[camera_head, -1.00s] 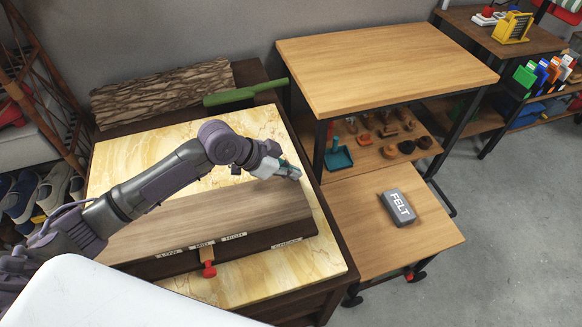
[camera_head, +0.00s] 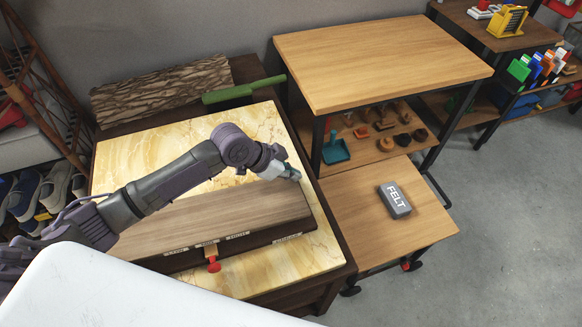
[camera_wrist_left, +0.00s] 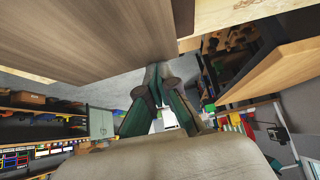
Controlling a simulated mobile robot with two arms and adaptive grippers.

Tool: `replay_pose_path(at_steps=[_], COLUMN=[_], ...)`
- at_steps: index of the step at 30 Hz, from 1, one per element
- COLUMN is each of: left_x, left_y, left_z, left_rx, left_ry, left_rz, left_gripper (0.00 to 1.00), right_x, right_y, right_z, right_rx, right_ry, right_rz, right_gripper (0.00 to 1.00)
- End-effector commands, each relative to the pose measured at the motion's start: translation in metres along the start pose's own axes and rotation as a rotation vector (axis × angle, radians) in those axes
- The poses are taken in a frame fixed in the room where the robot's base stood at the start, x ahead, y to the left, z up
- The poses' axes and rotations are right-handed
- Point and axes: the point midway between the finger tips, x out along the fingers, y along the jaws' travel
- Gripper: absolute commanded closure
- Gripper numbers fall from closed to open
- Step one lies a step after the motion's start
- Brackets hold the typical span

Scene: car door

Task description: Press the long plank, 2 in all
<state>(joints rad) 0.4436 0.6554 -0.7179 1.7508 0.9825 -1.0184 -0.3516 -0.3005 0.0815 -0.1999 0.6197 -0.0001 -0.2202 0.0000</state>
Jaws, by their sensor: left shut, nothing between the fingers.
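The long plank (camera_head: 190,222) is a brown wooden board on a dark base on the marble-topped table (camera_head: 300,262). Its front edge has small labels and a red-knobbed slider (camera_head: 213,264) below the middle labels. My left gripper (camera_head: 293,173) is shut and empty over the plank's far right end. I cannot tell from the head view whether it touches the plank. In the left wrist view the shut fingers (camera_wrist_left: 158,75) are close to the plank's wooden face (camera_wrist_left: 90,35), near its edge. My arm hides the left part of the plank. My right gripper is not in view.
A bark-covered log (camera_head: 165,90) and a green tool (camera_head: 243,90) lie behind the marble top. To the right stands a wooden shelf unit (camera_head: 385,60), its lower board bearing a grey FELT block (camera_head: 395,200). Open grey floor (camera_head: 510,220) lies at the right.

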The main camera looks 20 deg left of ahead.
Motion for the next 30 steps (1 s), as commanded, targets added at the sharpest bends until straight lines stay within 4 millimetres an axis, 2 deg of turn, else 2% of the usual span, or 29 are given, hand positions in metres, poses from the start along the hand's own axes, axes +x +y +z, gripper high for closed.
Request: replay_pose_path(at_steps=[1, 4, 5, 6, 12, 15, 21, 30], left_x=[-0.015, -0.028, -0.03, -0.04, -0.086, -0.102, -0.118, -0.12], left_y=[0.0, -0.001, -0.003, -0.003, -0.004, -0.003, -0.004, -0.003], left_z=[-0.016, -0.033, -0.024, -0.022, -0.022, -0.022, -0.023, -0.023], left_rx=[0.001, 0.003, 0.004, 0.006, 0.006, 0.005, 0.004, 0.004], left_ry=[0.008, 0.023, 0.021, 0.022, 0.025, 0.027, 0.029, 0.03], left_rz=[-0.004, -0.014, -0.017, -0.018, -0.019, -0.018, -0.018, -0.017], left_gripper=[1.0, 1.0, 1.0, 1.0, 1.0, 1.0, 1.0, 1.0], right_x=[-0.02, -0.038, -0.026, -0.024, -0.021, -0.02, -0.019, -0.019], right_y=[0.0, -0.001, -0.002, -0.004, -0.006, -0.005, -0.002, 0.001], right_z=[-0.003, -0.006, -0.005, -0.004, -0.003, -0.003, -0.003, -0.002], right_rx=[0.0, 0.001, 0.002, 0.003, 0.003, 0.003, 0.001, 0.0], right_ry=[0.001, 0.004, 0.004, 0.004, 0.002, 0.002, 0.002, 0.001], right_rz=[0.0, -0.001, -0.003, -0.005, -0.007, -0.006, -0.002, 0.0], right_gripper=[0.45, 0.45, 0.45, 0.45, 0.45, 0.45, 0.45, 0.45])
